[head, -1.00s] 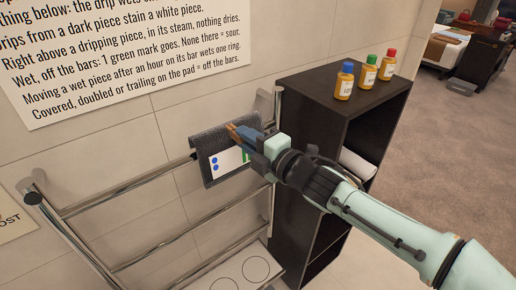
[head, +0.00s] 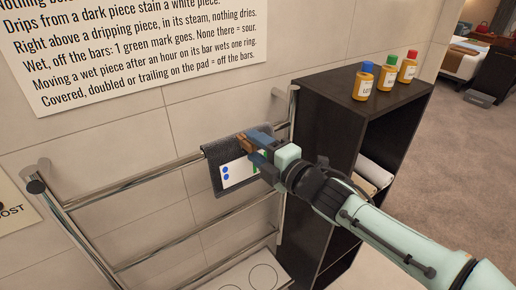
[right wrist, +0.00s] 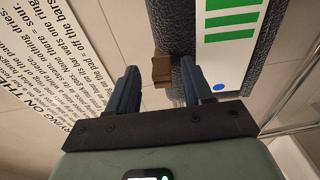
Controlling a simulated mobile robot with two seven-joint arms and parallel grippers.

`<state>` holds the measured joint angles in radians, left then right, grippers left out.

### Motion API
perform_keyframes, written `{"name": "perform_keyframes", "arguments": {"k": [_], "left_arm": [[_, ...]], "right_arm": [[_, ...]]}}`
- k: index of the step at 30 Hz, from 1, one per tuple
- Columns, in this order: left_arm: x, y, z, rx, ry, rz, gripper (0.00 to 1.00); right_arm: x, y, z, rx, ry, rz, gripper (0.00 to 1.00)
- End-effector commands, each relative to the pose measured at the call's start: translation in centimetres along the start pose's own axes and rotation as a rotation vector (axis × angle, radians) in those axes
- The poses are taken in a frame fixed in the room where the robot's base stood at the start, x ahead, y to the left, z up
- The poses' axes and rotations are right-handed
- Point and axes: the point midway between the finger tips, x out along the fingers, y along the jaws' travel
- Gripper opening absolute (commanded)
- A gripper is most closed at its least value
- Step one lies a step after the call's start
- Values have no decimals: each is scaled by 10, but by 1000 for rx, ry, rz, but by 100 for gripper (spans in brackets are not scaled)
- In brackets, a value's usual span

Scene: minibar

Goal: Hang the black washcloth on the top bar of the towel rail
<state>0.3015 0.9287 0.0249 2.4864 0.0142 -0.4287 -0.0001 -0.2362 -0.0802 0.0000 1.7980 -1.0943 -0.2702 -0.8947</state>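The dark grey-black washcloth (head: 212,165) hangs over the highest visible bar (head: 135,178) of the towel rail, near its right end. A white card with blue dots and green marks (head: 232,174) is on its front. A brown tab (head: 244,143) stands at the cloth's upper edge; it also shows in the right wrist view (right wrist: 161,69). My right gripper (head: 257,147) is at the cloth's upper right. In the right wrist view its fingers (right wrist: 160,86) are spread, with the tab between or just beyond their tips. Contact with the cloth cannot be told. My left gripper is out of view.
Lower bars (head: 200,220) run below the cloth. A pad with ring outlines (head: 235,277) lies beneath the rail. A dark shelf unit (head: 325,105) stands close on the right, with several capped bottles (head: 388,73) on top and rolled towels (head: 373,172) inside. A text sign (head: 140,45) is on the wall.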

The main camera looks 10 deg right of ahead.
Motion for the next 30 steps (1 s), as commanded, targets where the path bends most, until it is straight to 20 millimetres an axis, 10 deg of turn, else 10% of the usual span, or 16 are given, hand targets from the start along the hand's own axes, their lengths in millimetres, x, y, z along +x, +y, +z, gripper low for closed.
{"name": "perform_keyframes", "arguments": {"k": [11, 30], "left_arm": [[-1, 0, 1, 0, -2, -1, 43], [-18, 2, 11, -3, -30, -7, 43]], "right_arm": [[-13, 1, 1, -1, -2, 0, 51], [-129, 1, 0, 1, -1, 1, 51]]}}
